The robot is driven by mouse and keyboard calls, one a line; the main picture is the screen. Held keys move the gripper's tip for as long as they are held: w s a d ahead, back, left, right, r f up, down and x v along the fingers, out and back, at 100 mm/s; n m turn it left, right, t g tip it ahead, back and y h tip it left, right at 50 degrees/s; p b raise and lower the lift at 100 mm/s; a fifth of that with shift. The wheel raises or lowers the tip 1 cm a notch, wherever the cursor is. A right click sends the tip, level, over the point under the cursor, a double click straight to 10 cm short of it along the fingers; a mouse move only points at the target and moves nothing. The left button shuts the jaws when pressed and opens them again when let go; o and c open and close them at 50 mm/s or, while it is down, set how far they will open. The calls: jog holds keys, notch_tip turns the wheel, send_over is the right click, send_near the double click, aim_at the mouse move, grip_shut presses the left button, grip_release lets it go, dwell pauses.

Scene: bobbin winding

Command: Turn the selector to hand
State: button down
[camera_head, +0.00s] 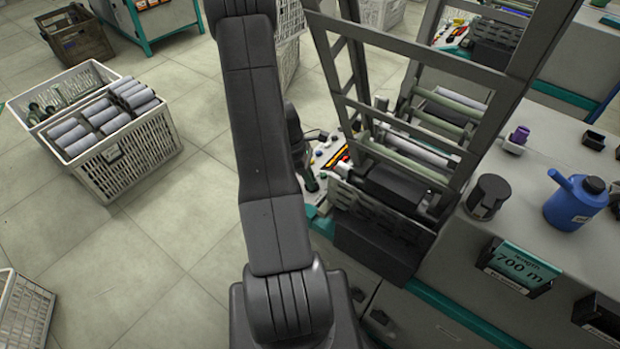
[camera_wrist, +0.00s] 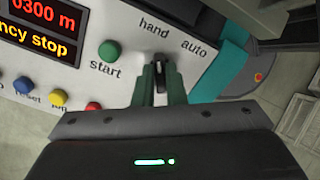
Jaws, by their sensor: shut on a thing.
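In the wrist view the selector (camera_wrist: 161,63) is a small black knob on the white control panel (camera_wrist: 120,25). The word "hand" stands above it and "auto" to its upper right. My gripper (camera_wrist: 161,75) has its two greenish fingers shut on the selector, one on each side. The fingers hide much of the knob, so I cannot tell exactly which word it points to. In the head view my arm hides most of the gripper, and the panel (camera_head: 329,160) shows only partly beside it.
A green start button (camera_wrist: 109,50) and a red button (camera_wrist: 93,107) are close left of my gripper. The display (camera_wrist: 42,30) reads "0300 m" and "ncy stop". In the head view a blue can (camera_head: 575,203) stands on the machine, and a crate of bobbins (camera_head: 142,155) on the floor.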

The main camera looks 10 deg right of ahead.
jog(key=c, duration=1.5)
grip_release()
jog(key=v, duration=1.3)
jog(key=shift+w+a+r, duration=0.1)
jog(key=shift+r, duration=0.3)
jog(key=x, duration=1.4)
jog(key=shift+r, duration=0.1)
